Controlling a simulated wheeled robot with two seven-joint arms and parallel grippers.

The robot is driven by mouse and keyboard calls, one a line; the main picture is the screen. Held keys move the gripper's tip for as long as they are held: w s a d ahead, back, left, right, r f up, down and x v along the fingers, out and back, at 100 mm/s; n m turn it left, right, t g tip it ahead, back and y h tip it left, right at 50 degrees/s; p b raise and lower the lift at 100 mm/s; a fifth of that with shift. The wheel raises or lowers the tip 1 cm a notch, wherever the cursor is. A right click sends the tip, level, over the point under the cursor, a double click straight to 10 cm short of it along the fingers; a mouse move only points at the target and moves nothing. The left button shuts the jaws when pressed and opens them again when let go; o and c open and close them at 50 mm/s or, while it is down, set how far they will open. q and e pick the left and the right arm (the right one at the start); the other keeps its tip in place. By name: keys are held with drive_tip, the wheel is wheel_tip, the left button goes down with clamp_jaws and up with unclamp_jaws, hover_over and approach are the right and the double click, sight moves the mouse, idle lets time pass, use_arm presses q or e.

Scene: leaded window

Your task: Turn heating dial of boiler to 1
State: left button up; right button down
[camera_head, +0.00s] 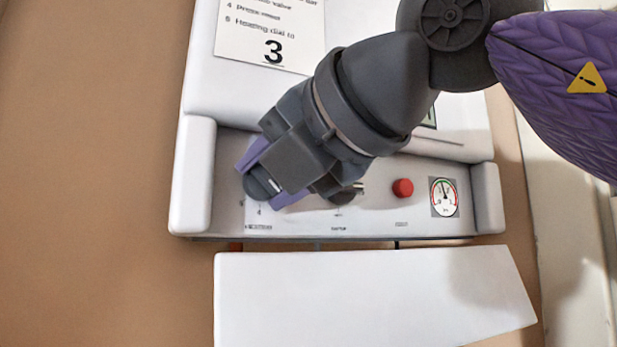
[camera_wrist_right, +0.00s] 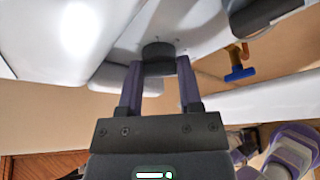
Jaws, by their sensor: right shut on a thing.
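The boiler's heating dial (camera_head: 257,187) is a dark round knob at the left of the control panel. In the right wrist view the dial (camera_wrist_right: 158,54) sits between the fingertips. My right gripper (camera_head: 272,180) comes down from the upper right and is shut on the dial, with one purple finger on each side. It also shows in the right wrist view (camera_wrist_right: 160,72). A short pale mark shows on the dial beside the gripper, but most of the dial's scale is covered, so I cannot read its setting. My left gripper is not in view.
A second dark knob (camera_head: 343,197), a red button (camera_head: 403,188) and a pressure gauge (camera_head: 444,197) lie right of the dial. A card (camera_head: 270,35) above reads "Heating dial to 3". A white flap (camera_head: 370,295) hangs below. A blue valve handle (camera_wrist_right: 239,74) shows under the boiler.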

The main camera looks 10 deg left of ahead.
drive_tip(key=n+t+h+p, duration=0.1)
drive_tip(key=n+h, duration=0.1)
drive_tip(key=n, duration=0.2)
drive_tip(key=n+t+h+p, duration=0.1)
drive_tip(key=n+t+h, duration=0.1)
drive_tip(key=n, duration=0.3)
drive_tip(key=shift+s+a+h, duration=0.15)
drive_tip(key=shift+a+h, duration=0.05)
drive_tip(key=shift+h, duration=0.6)
drive_tip(key=shift+n+t+h, duration=0.6)
drive_tip(key=shift+n+t, duration=0.1)
drive_tip(key=shift+n, duration=0.9)
drive_tip(key=shift+c, duration=1.4)
unclamp_jaws()
drive_tip(key=shift+s, duration=0.15)
